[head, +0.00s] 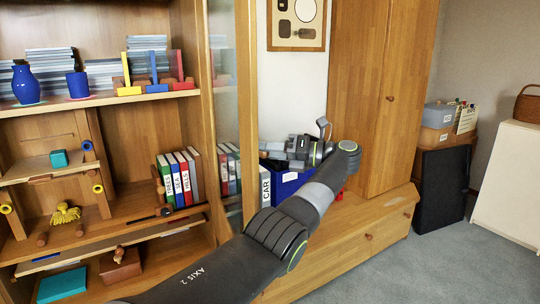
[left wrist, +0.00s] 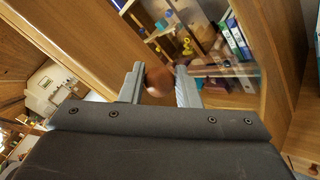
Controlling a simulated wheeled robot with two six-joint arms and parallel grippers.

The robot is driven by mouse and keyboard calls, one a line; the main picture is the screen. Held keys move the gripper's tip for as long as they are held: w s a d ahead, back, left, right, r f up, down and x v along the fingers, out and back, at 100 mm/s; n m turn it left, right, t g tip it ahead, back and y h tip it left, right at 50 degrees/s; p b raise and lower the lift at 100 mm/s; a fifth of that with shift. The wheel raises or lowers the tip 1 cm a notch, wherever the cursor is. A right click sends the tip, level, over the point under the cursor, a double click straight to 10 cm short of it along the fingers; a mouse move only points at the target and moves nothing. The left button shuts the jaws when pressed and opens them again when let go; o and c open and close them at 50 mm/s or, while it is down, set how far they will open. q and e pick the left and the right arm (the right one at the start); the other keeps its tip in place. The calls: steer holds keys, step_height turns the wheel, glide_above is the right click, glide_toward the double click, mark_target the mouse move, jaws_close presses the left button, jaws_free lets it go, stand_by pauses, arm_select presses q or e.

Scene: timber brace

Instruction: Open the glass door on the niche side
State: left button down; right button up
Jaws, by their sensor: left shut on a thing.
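The glass door (head: 222,85) is a narrow wood-framed pane beside the open shelves in the head view. It is seen at a steep angle and appears to stand partly open. Its wooden stile (head: 246,90) also shows in the left wrist view (left wrist: 75,35). My left gripper (head: 265,150) is at the outer side of this stile. In the left wrist view its fingers are shut on a round brown knob (left wrist: 158,78) on the door. My right gripper is in neither view.
Shelves hold a blue vase (head: 26,84), books (head: 178,178) and toys. A blue bin (head: 288,186) stands behind my left arm. A tall wooden cabinet (head: 375,90) and a black panel (head: 443,190) are to the right. Grey carpet (head: 420,270) is clear at front right.

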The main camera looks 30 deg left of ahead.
arm_select(q)
steer(key=shift+w+a+f, duration=0.1)
steer(key=shift+w+a, duration=0.1)
stand_by(0.4)
steer(key=c, duration=1.4)
jaws_free()
steer(key=shift+c, duration=0.2)
steer(key=o, duration=0.3)
steer(key=shift+w+a+f, duration=0.1)
steer(key=shift+a+f, duration=0.1)
steer(key=shift+a, duration=0.1)
steer(key=shift+o, duration=0.2)
steer(key=shift+r, duration=0.1)
steer(key=shift+d, duration=0.1)
